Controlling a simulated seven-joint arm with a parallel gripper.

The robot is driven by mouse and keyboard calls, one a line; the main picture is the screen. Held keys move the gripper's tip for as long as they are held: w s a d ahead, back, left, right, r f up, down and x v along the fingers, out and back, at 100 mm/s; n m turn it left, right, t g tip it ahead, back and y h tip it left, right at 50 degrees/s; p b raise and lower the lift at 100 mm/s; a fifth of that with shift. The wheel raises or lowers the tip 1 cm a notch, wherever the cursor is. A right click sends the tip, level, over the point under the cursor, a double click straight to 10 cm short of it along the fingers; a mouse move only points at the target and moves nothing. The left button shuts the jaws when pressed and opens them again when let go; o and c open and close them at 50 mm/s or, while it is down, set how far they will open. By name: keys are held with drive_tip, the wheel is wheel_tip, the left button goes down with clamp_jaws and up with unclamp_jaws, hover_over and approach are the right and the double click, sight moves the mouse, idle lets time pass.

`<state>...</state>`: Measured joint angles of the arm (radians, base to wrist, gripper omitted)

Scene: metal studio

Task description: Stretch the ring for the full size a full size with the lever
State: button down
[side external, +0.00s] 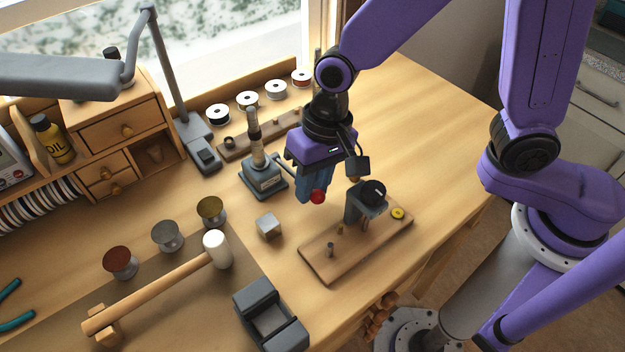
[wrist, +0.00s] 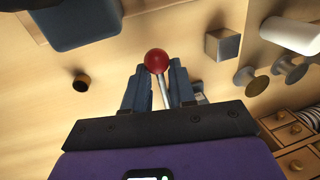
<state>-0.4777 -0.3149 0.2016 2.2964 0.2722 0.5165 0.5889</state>
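The ring stretcher stands on the bench in the side view: a grey block base (side external: 263,178) with an upright stepped mandrel (side external: 255,135). I cannot make out for certain a ring on the mandrel. The lever's red ball (side external: 318,197) shows just beyond my gripper (side external: 308,188), to the right of the base. In the wrist view the red ball (wrist: 156,61) sits on a thin steel lever rod (wrist: 164,93). The rod runs between the two fingers of my gripper (wrist: 158,82), with a gap still visible beside it. The stretcher is mostly hidden in the wrist view.
A wooden board (side external: 352,248) with a grey post tool (side external: 368,196) stands close to the right. The bench's right is clear.

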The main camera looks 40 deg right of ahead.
sight(290, 169)
drive_tip(key=shift+w+r+g, duration=0.4)
drive_tip(key=shift+r+g, duration=0.35)
drive_tip(key=shift+w+r+g, duration=0.4)
drive_tip(key=shift+r+g, duration=0.3)
drive_tip(key=shift+g, duration=0.05)
drive_tip(key=w+r+g, duration=0.1)
drive_tip(key=w+r, duration=0.1)
drive_tip(key=shift+r+m, duration=0.3)
drive_tip(key=shift+r, duration=0.05)
drive_tip(key=shift+w+a+r, duration=0.1)
drive_tip(key=shift+w+r, duration=0.55)
drive_tip(key=shift+w, duration=0.1)
drive_tip(key=shift+w+r, duration=0.25)
drive_tip(key=shift+w, duration=0.3)
drive_tip(key=c, duration=1)
unclamp_jaws()
